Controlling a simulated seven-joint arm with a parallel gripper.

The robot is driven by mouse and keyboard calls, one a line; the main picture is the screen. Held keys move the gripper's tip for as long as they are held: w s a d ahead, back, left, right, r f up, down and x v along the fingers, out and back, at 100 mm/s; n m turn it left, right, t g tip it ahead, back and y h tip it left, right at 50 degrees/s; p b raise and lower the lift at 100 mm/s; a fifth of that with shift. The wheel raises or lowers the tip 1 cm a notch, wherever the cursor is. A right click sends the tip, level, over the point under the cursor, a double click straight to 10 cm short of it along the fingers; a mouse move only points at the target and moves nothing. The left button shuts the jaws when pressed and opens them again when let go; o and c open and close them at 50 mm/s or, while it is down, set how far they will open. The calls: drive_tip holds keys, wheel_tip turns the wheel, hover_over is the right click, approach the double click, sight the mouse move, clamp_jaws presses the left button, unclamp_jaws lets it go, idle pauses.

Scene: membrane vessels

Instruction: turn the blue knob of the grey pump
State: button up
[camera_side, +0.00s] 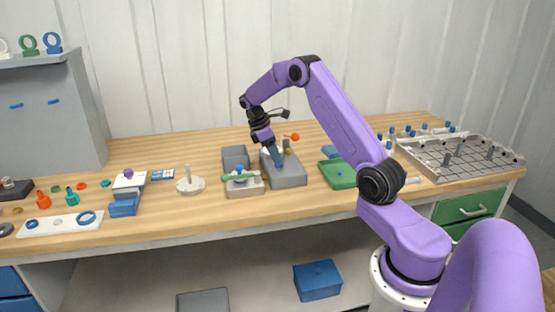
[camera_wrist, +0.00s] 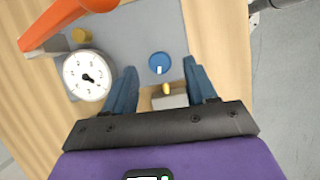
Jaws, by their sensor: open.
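The grey pump (camera_side: 290,180) stands on the wooden table in the side view, and its flat grey top (camera_wrist: 135,30) fills the middle of the wrist view. The round blue knob (camera_wrist: 159,61) with a white mark sits on that top. My gripper (camera_wrist: 160,66) is open and empty, with one blue finger on each side of the knob in the picture; I cannot tell whether they touch it. In the side view my gripper (camera_side: 278,163) points down at the pump top, and the knob is not distinguishable there.
A white dial gauge (camera_wrist: 88,76), an orange lever (camera_wrist: 62,20) and a brass fitting (camera_wrist: 167,87) are close to the fingers. A beige block with a green bar (camera_side: 240,178) stands left of the pump, a green tray (camera_side: 338,176) right of it.

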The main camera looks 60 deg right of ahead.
drive_tip(key=shift+x, duration=1.55)
drive_tip(key=c, duration=1.1)
drive_tip(key=shift+o, duration=0.2)
drive_tip(key=shift+r+n+t+h, duration=0.1)
drive_tip(key=shift+n+t+h, duration=0.3)
drive_tip(key=shift+n, duration=1.1)
drive_tip(key=o, duration=1.1)
drive_tip(key=shift+c, duration=0.2)
drive_tip(key=shift+r, duration=0.1)
